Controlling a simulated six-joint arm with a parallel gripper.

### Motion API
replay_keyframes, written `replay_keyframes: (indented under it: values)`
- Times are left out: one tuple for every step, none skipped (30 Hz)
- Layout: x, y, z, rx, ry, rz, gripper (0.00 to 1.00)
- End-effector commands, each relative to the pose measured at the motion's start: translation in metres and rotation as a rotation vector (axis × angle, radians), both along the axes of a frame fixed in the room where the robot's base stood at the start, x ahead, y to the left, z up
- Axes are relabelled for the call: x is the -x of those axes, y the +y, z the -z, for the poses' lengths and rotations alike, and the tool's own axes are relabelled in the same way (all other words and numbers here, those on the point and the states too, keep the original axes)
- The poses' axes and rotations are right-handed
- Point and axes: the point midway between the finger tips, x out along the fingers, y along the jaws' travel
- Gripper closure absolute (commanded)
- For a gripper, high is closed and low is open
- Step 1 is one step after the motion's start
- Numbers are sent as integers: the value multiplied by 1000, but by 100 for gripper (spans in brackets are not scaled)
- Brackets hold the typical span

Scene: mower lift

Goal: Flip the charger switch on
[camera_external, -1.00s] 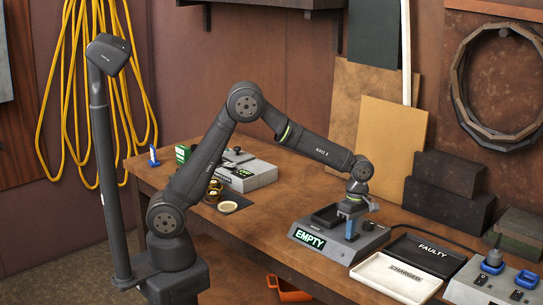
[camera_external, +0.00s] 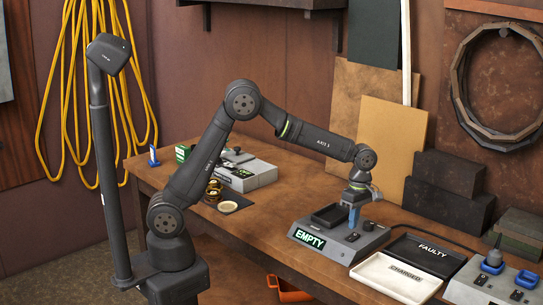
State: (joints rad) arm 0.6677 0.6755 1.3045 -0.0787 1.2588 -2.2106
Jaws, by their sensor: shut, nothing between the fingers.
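A grey device (camera_external: 322,255) with a lit green EMPTY sign (camera_external: 310,239) and a dark tray-like recess (camera_external: 329,216) sits on the bench. Small dark controls (camera_external: 368,226) show on its right part. My gripper (camera_external: 354,226) points down over this device, just right of the recess, with its blue fingers shut and empty. I cannot tell whether the fingertips touch the device. Another grey box (camera_external: 465,292) at the far right carries small dark switches (camera_external: 481,280) and blue parts (camera_external: 491,267). I cannot read which switch is the charger's or its position.
A black FAULTY tray (camera_external: 412,263) and a white CHARGED tray (camera_external: 372,271) lie between the two grey boxes. A grey unit (camera_external: 250,178) and small round items (camera_external: 213,190) stand farther left. Dark blocks (camera_external: 446,188) stand at the back. The bench's left middle is clear.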

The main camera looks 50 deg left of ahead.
Motion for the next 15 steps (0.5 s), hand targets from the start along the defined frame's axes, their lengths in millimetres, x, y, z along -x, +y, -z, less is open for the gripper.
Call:
replay_keyframes:
  values:
    - [1,-1,-13,3,-4,1,100]
    - [2,-1,-20,3,-5,1,100]
    - [3,-1,-30,3,-4,2,100]
    - [4,-1,-37,3,-5,2,100]
    - [5,0,-44,2,-3,2,100]
    - [6,-1,-53,3,-4,2,100]
    - [7,0,-60,3,-4,2,100]
    - [7,0,-66,3,-4,1,100]
    - [9,0,-74,2,-3,1,100]
    - [9,0,-79,2,-3,1,100]
    - [10,0,-85,2,-3,1,100]
    - [11,0,-91,2,-3,1,100]
    - [11,0,-94,2,-3,0,100]
    - [12,0,-98,1,-1,0,100]
    - [12,0,-101,0,-1,0,100]
